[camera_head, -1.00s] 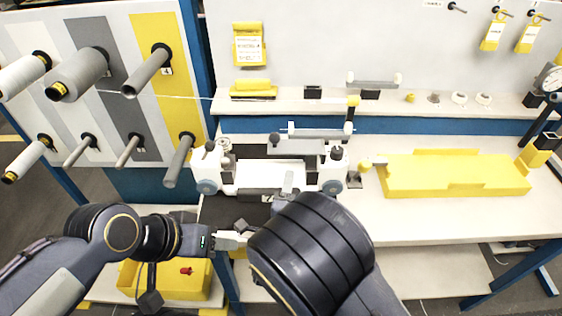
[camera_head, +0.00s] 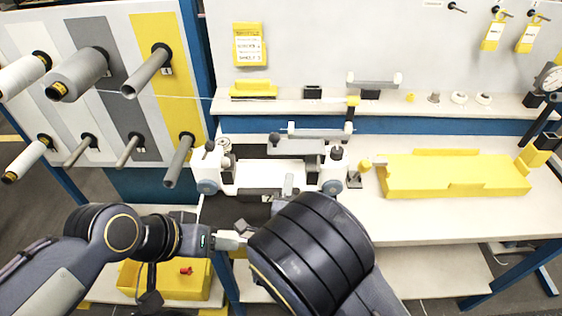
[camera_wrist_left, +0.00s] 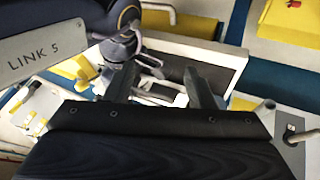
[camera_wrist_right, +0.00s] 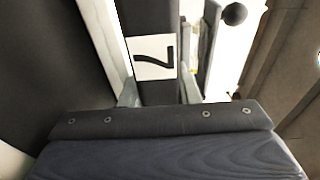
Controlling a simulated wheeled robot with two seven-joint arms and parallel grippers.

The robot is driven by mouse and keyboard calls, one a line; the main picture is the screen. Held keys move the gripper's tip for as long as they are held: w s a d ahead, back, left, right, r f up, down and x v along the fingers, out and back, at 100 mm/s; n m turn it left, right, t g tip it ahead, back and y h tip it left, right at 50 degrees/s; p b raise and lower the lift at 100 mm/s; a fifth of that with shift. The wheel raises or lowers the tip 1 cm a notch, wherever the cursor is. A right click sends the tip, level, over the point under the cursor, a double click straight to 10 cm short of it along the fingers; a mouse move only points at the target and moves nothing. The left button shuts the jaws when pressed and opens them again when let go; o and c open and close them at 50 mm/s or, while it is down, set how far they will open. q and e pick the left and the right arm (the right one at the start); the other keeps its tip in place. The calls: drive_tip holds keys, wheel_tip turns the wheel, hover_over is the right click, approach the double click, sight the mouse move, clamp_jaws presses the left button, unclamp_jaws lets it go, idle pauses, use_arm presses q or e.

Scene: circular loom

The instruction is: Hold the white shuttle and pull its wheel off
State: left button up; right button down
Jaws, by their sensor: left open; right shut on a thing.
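The white shuttle (camera_head: 240,176) stands at the front of the bench, with a grey-blue wheel (camera_head: 207,187) at its left end and another wheel (camera_head: 333,187) at its right end. My right gripper (camera_head: 285,190) is at the shuttle's front, partly hidden by my right arm. It is shut on the shuttle's dark bar, whose label "7" (camera_wrist_right: 155,57) shows between the fingers in the right wrist view. My left gripper (camera_head: 238,240) is open and empty, in front of and below the shuttle, apart from both wheels. It also shows open in the left wrist view (camera_wrist_left: 165,88).
A yellow block (camera_head: 450,177) lies on the bench to the right. A shelf (camera_head: 300,105) with small parts runs behind. A yellow bin (camera_head: 180,280) stands below left. The bench's right front (camera_head: 450,220) is clear.

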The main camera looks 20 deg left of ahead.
use_arm(q)
drive_tip(key=shift+o, duration=1.1)
drive_tip(key=shift+w+r, duration=0.1)
drive_tip(key=shift+o, duration=0.3)
drive_tip(key=w+a+r+g, duration=0.1)
drive_tip(key=w+a+r, duration=0.3)
drive_tip(key=w, duration=0.3)
drive_tip(key=shift+w+a+r+y, duration=0.2)
drive_tip(key=shift+r+y, duration=0.2)
drive_tip(key=shift+r, duration=0.2)
drive_tip(key=n+g+y, duration=0.2)
drive_tip(key=g+y, duration=0.1)
approach(222, 139)
drive_tip(key=f, duration=0.9)
drive_tip(key=shift+w+d, duration=0.15)
drive_tip(key=shift+d, duration=0.1)
clamp_jaws()
